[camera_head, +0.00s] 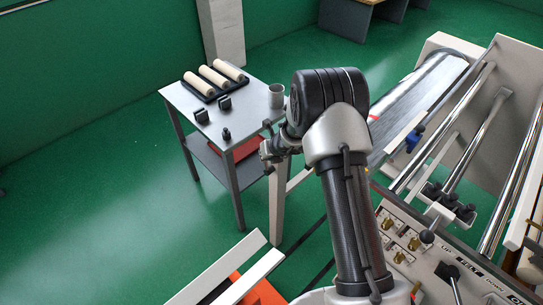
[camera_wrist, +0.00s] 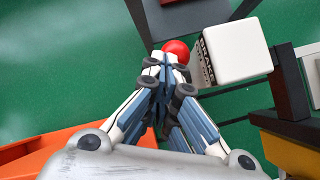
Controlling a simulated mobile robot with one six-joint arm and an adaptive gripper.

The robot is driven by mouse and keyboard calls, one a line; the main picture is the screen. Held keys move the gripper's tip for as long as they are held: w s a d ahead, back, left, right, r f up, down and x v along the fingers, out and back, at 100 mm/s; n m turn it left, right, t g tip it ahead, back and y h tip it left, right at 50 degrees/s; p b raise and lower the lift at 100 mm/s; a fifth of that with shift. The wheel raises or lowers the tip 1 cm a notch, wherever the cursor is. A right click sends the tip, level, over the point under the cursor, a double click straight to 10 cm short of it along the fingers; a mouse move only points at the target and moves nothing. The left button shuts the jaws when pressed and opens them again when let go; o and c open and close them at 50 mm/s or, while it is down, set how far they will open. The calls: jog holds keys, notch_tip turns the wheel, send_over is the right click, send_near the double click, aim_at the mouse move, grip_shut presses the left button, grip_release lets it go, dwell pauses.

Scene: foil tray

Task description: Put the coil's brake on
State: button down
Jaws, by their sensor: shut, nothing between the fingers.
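The brake is a white block (camera_wrist: 240,48) with a dark label reading BRAKE on its left face, at the upper right of the wrist view. A red ball knob (camera_wrist: 177,47) sits just left of that label. My gripper (camera_wrist: 170,62) is shut and empty, with its fingertips at the knob's lower edge in the picture; I cannot tell whether they touch it. The knob's lever is hidden. In the head view my gripper (camera_head: 269,150) is left of my arm, near the table's right side, and the knob cannot be made out. A broad silver roll (camera_head: 425,88) lies in the machine at right.
A grey table (camera_head: 185,103) holds a black rack (camera_head: 213,86) with cream rolls, a grey cup (camera_head: 276,96) and small dark parts. A control panel (camera_head: 415,245) with knobs is right of my arm. Orange and white parts (camera_head: 262,291) lie low. Green floor is open at left.

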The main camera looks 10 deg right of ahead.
jog(key=shift+w+a+f+p, duration=0.15)
jog(key=shift+w+a+p, duration=0.6)
jog(key=shift+w+p, duration=0.4)
jog(key=shift+w+a+f+p, duration=0.1)
jog(key=shift+w+a+p, duration=0.6)
jog(key=shift+w+p, duration=0.4)
jog(key=shift+s, duration=0.1)
